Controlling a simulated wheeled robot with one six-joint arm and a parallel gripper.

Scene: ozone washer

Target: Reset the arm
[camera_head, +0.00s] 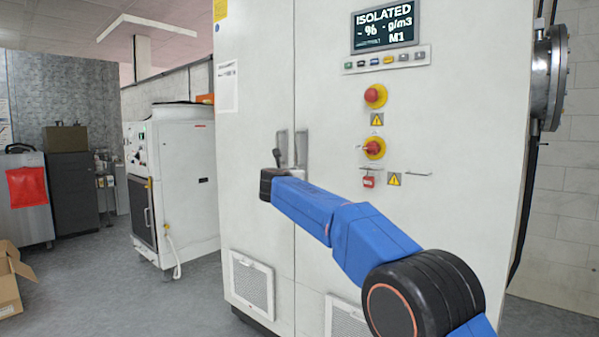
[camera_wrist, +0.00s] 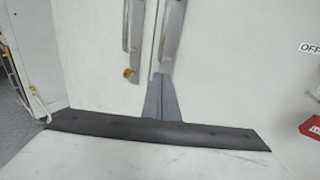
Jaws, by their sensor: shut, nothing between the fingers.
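My gripper (camera_head: 277,157) is at the end of my blue arm, in front of the tall white cabinet (camera_head: 258,90) and close to its door handles (camera_head: 301,148). In the wrist view my gripper (camera_wrist: 160,80) shows as a grey wedge with its fingers together, pointing up between the lower ends of the two handles (camera_wrist: 172,30). It is shut and holds nothing. Whether the fingertips touch the door or a handle cannot be told.
The cabinet carries a display reading ISOLATED (camera_head: 385,27), red-and-yellow switches (camera_head: 375,96) and a red padlock (camera_head: 368,182). A white machine (camera_head: 185,185) stands to the left. An open cardboard box (camera_head: 10,285) lies at the lower left. Grey floor (camera_head: 110,280) is clear between.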

